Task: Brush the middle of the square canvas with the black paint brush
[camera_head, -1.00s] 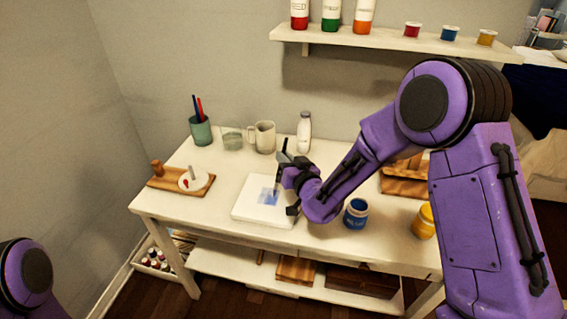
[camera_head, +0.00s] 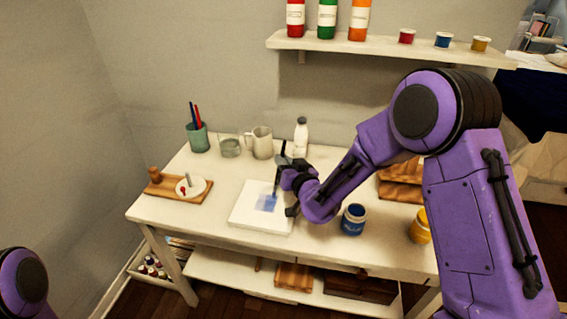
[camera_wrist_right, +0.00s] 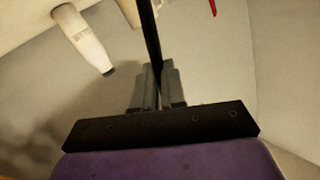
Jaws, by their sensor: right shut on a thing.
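The square white canvas (camera_head: 248,218) lies flat on the table. It has a patch of blue paint (camera_head: 266,203) near its middle. My right gripper (camera_head: 283,176) is above the canvas's right side, shut on the black paint brush (camera_head: 276,183). The brush is tilted and its lower end is at the blue patch; I cannot tell if it touches. In the right wrist view the dark handle of the brush (camera_wrist_right: 149,40) stands between the two fingers (camera_wrist_right: 158,88). My left gripper is out of view; only part of my left arm shows at the lower left.
A blue paint jar (camera_head: 353,220) and a yellow jar (camera_head: 420,226) stand right of the canvas. A green cup with brushes (camera_head: 199,138), a glass (camera_head: 230,147), a mug (camera_head: 260,143) and a white bottle (camera_head: 301,137) stand behind. A wooden board (camera_head: 162,189) lies at left.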

